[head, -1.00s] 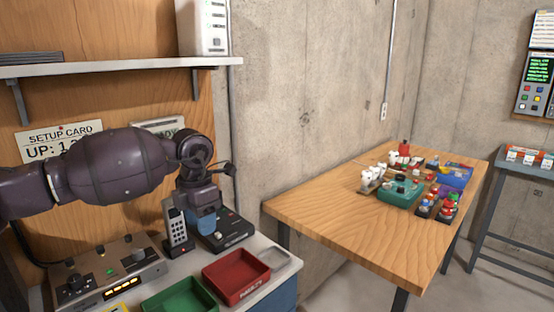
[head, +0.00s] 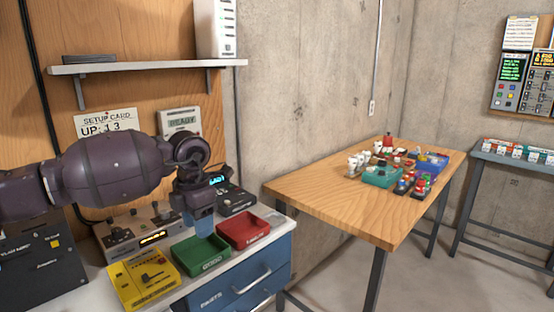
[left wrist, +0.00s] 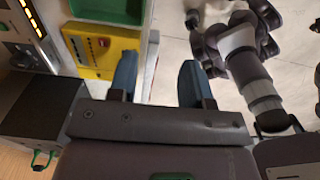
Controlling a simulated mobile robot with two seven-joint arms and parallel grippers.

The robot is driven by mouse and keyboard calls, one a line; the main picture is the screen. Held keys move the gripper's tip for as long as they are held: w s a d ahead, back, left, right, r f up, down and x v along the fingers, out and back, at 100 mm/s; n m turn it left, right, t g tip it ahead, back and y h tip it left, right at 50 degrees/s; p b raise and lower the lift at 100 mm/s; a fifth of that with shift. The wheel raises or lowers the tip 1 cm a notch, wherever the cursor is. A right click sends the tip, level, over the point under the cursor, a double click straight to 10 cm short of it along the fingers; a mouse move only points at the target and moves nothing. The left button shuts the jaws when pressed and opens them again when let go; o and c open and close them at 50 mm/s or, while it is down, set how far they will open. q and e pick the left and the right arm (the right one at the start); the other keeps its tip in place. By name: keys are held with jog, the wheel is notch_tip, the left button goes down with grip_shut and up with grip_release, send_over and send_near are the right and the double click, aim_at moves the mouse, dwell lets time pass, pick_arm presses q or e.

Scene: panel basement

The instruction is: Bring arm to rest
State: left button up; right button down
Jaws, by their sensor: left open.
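My left arm comes in from the left in the head view, bent at the elbow. Pale floor and the bench edge show beyond the fingers. Dark jointed parts of my own body (left wrist: 250,70) show at the right of that view. I do not see my right gripper.
The bench carries a yellow control box (head: 143,281), a green tray (head: 202,257), a red tray (head: 243,231) and a grey console (head: 140,231). A shelf (head: 150,67) is above. A wooden table (head: 330,192) with several small items stands right, with floor between.

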pick_arm(q)
jog(key=s+d+f+n+t+h, duration=0.1)
jog(key=s+d+f+n+h, duration=0.4)
jog(key=s+d+h, duration=0.4)
jog(key=s+d+f+n+h, duration=0.55)
jog(key=d+h, duration=0.25)
jog(key=h, duration=0.2)
jog(key=s+a+f+n+t+y, duration=0.1)
jog(key=a+f+n+t+y, duration=0.4)
jog(key=a+n+t, duration=0.45)
jog(key=a+f+n+t+y, duration=0.5)
jog(key=n+t, duration=0.2)
jog(key=n, duration=0.6)
jog(key=s+a+f+n+g+y, duration=0.6)
jog(key=s+a+f+n+y, duration=0.3)
jog(key=s+a+f+n, duration=0.2)
jog(key=s+a+f, duration=0.2)
jog(key=s+f, duration=0.2)
jog(key=s, duration=0.2)
pick_arm(e)
jog(key=shift+s+f, duration=0.15)
